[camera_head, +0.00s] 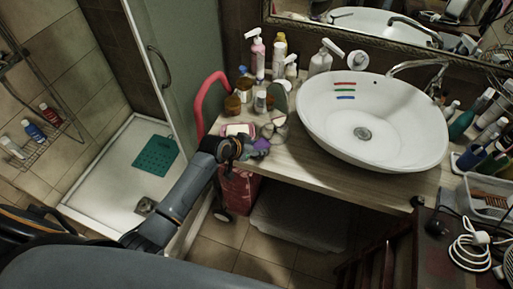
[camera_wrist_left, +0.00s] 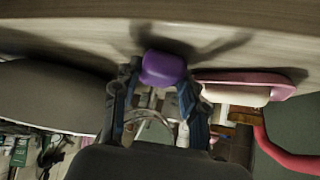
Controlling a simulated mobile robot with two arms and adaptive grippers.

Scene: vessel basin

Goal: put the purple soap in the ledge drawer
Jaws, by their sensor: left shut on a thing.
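The purple soap (camera_head: 262,145) is at the tip of my left gripper (camera_head: 249,149), over the front left part of the wooden counter (camera_head: 330,172). In the left wrist view the purple soap (camera_wrist_left: 163,68) sits between the two fingers of my left gripper (camera_wrist_left: 157,92), which is shut on it. The soap is close to the counter surface, and I cannot tell whether it touches. I cannot make out the ledge drawer for certain in either view. My right gripper is not in view.
A pink dish with a cream bar (camera_head: 238,130) lies beside the gripper. Bottles and jars (camera_head: 261,100) stand behind it. The white basin (camera_head: 372,115) fills the counter's middle. A dark wooden unit (camera_head: 400,255) with white cables (camera_head: 470,248) stands at lower right.

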